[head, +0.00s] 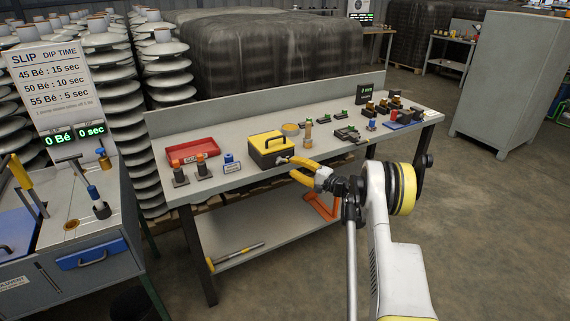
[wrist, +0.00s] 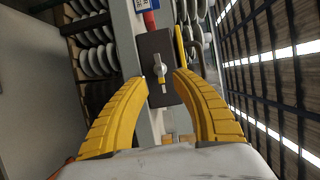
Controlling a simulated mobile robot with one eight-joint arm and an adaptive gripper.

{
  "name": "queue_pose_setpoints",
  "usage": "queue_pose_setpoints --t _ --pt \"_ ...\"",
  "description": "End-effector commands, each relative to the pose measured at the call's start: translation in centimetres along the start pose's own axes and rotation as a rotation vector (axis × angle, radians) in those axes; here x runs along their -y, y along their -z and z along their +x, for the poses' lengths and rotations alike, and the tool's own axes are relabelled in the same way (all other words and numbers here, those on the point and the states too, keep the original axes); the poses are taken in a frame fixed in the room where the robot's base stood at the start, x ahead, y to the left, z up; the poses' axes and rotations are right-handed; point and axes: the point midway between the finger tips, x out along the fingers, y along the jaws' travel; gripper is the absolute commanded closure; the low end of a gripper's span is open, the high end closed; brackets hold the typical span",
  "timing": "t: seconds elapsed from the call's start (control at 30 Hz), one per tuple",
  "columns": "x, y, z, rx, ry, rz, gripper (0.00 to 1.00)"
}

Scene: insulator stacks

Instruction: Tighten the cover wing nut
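The cover wing nut (wrist: 160,70) is a small pale metal piece in the middle of the dark front plate (wrist: 157,45) in the wrist view. The plate belongs to a yellow box (head: 264,141) with a black handle on the workbench in the head view. My gripper (head: 290,167) has two yellow fingers and faces the front of this box. In the wrist view my gripper (wrist: 160,82) is open, with one fingertip on each side of the nut and a gap to each. Whether the fingertips reach as deep as the nut, I cannot tell.
A slip station (head: 80,210) stands at the left. The floor at the right is clear.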

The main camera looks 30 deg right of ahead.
Motion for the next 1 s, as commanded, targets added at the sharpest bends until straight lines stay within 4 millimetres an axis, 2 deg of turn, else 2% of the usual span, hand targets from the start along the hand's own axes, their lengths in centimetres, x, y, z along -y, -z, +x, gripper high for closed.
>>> queue_pose_setpoints --t 0.1,0.33,0.5,1.0 --pt "0.0 0.1 -2.7 -0.003 0.0 0.0 0.68" --pt "0.0 0.0 -5.7 0.0 0.0 0.0 0.68" --pt "0.0 -0.1 -6.2 0.001 0.0 0.0 0.68" --pt "0.5 -0.4 -5.8 0.006 -0.01 -0.005 0.68"
